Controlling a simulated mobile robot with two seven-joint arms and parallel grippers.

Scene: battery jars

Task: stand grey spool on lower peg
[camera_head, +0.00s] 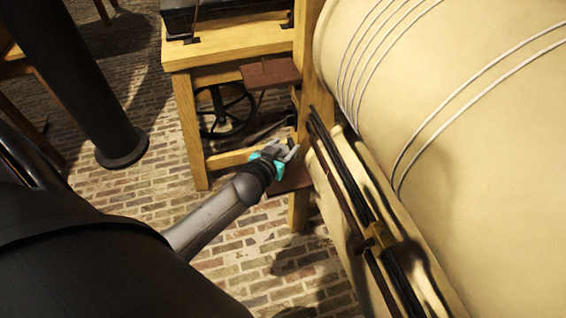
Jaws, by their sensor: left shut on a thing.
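My left gripper (287,153), with teal parts at its wrist, reaches in from the lower left and is shut. A small grey thing shows at its fingertips; it looks like the grey spool, but it is too small and too close in colour to the fingers to make out its shape. The gripper appears just above a lower brown ledge (291,179) on a wooden post; I cannot tell whether they touch. I cannot make out a lower peg. My right gripper is not in view.
A higher brown ledge (270,73) juts from the wooden post (309,70). A large cream drum (470,130) with pale cords fills the right, with dark rails (350,190) along its side. A wooden table (235,45) stands behind. Brick floor (250,265) lies open below.

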